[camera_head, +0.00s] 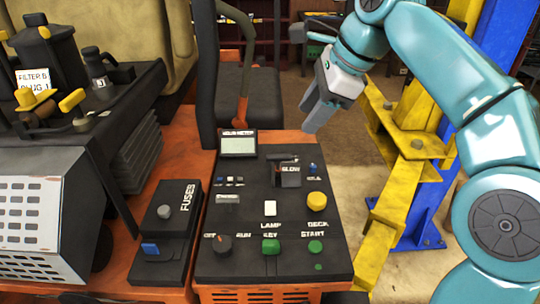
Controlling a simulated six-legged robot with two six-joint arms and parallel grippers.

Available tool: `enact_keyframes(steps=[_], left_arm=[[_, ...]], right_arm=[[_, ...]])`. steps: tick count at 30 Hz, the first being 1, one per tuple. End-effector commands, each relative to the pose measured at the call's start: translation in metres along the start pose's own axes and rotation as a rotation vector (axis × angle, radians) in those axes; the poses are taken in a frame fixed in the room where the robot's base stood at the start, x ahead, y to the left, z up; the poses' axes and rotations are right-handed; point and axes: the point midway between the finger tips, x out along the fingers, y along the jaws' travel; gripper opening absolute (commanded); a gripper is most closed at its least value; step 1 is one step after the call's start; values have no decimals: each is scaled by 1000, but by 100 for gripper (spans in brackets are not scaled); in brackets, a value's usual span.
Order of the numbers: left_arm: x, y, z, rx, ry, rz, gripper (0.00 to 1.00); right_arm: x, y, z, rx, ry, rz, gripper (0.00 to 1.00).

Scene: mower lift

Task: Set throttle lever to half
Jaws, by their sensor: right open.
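The throttle lever (285,162) is a small dark handle in a slotted plate on the black control panel (240,258). The word SLOW shows on its plate; how far along its slot it stands is hard to tell. My right gripper (310,127) hangs above and slightly right of the lever, near the panel's back right corner, fingers pointing down. It is apart from the lever and holds nothing that I can see. My left gripper is out of view.
A fuse box (165,230) lies left. The seat (250,95) stands behind. A yellow lift post (410,170) stands right.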

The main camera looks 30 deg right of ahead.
Motion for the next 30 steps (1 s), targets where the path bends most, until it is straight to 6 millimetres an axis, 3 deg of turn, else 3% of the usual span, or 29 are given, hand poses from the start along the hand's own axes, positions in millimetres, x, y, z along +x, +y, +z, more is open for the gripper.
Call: enact_keyframes(steps=[5,21,30], left_arm=[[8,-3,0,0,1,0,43],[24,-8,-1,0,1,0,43],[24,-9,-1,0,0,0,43]], right_arm=[[21,6,-3,-1,2,5,46],[140,7,-1,0,2,6,46],[163,4,1,0,1,3,46]])
